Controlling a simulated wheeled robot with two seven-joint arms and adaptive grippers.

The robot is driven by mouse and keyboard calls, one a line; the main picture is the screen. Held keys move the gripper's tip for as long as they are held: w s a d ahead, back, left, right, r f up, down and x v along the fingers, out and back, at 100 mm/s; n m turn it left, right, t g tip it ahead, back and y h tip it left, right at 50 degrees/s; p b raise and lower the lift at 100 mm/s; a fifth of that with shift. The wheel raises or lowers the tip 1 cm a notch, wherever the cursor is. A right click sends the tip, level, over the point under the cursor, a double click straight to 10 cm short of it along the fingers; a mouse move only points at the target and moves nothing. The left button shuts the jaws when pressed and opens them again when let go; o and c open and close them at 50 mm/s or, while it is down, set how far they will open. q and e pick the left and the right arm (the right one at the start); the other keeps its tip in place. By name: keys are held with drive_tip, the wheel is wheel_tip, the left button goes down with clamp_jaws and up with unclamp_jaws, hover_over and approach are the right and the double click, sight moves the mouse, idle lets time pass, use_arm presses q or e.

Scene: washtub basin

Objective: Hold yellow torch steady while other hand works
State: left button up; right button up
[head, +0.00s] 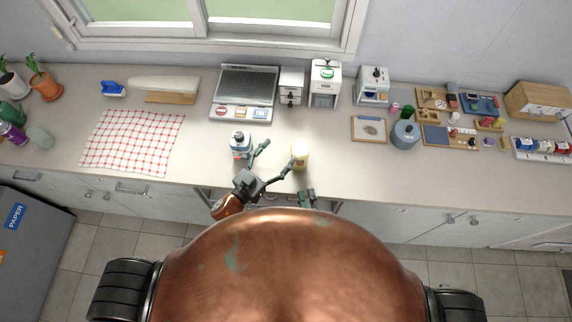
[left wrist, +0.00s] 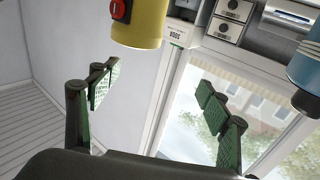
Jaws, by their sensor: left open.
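The yellow torch (head: 301,158) stands upright on the counter near its front edge; a red button (left wrist: 120,10) shows on its side in the left wrist view, where the yellow body (left wrist: 142,28) is cut off by the top edge. My left gripper (head: 277,153) is open and empty, its fingers spread wide. One fingertip is close beside the torch in the head view; I cannot tell whether it touches. My right gripper (head: 307,197) shows only as green finger pads at the counter's front edge, below the torch; the rest is hidden behind my body.
A blue-and-white bottle (head: 240,145) stands left of my left gripper. A laptop-like device (head: 245,88) and small white machines (head: 325,85) line the wall. A checked cloth (head: 132,142) lies left. A framed board (head: 369,130) and grey-blue canister (head: 405,135) are right.

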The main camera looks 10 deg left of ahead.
sight(300, 149)
use_arm(q)
drive_tip(key=s+d+f, duration=0.3)
drive_tip(key=shift+g, duration=0.3)
drive_tip(key=shift+x, duration=4)
drive_tip(key=shift+r, duration=0.15)
drive_tip(key=shift+c, duration=0.6)
drive_tip(key=c, duration=1.4)
